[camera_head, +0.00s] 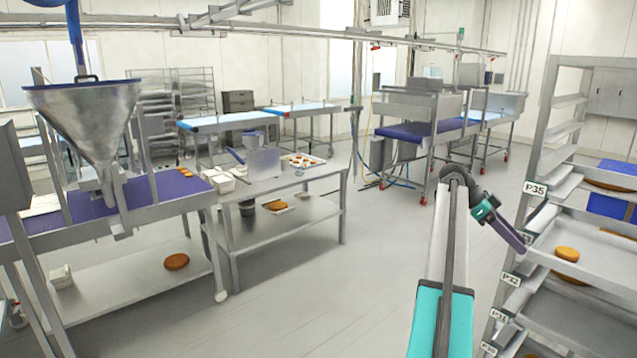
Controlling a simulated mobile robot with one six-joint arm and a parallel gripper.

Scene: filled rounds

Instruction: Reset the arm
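My arm rises from the bottom of the head view, a pale link with a teal band (440,318). It bends at a dark elbow joint (455,176), and a dark forearm with a teal joint (485,209) slants down to the right, beside the tray rack. My gripper's fingers cannot be made out, so whether they are open or shut, or hold anything, does not show.
A tray rack (538,135) stands close on the right, with a round item (568,254) on a tray. A conveyor (150,198) under a metal funnel (88,115) and a steel table (265,178) stand left. The middle floor (345,285) is clear.

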